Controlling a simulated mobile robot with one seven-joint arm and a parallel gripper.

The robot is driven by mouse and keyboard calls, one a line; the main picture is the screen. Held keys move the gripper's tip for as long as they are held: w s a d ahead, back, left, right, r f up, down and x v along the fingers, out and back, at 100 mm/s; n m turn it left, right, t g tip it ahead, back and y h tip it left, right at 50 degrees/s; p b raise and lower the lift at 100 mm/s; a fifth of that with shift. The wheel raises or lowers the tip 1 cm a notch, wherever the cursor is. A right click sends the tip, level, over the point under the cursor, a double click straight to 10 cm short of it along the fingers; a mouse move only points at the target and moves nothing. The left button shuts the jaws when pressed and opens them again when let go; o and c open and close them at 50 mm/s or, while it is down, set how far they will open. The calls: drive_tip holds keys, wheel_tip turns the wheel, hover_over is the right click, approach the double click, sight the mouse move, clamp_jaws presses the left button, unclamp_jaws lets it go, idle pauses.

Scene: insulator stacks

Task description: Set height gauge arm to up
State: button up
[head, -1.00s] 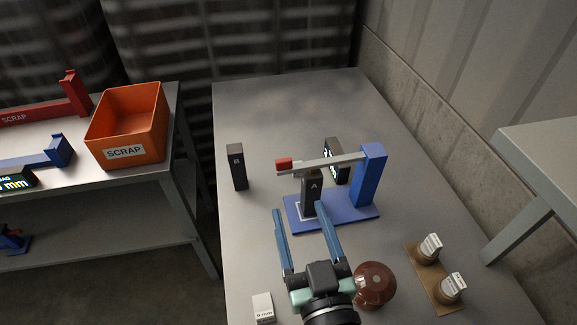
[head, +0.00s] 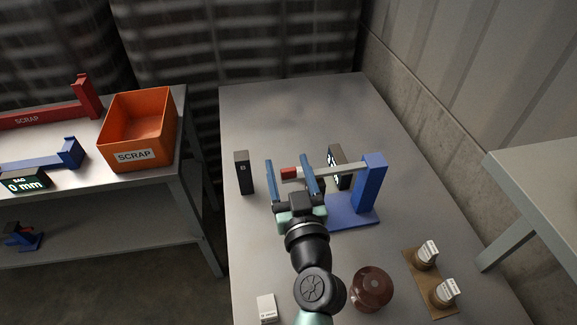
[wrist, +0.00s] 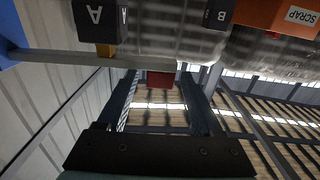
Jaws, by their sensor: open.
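The height gauge has a blue post (head: 371,185) on a blue base (head: 352,210). Its light grey arm (head: 338,169) reaches left from the post, about level, and ends in a red tip (head: 289,173). My gripper (head: 287,160) is open, with a finger on each side of the red tip. In the wrist view the red tip (wrist: 160,79) shows between the two fingers (wrist: 158,76), with gaps beside it.
Block B (head: 243,172) stands left of my gripper. A brown ball-like object (head: 371,288), a white box (head: 266,307) and two labelled parts on a board (head: 418,275) are nearer. The orange scrap bin (head: 138,130) is on the left table.

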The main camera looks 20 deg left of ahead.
clamp_jaws()
idle(1.4)
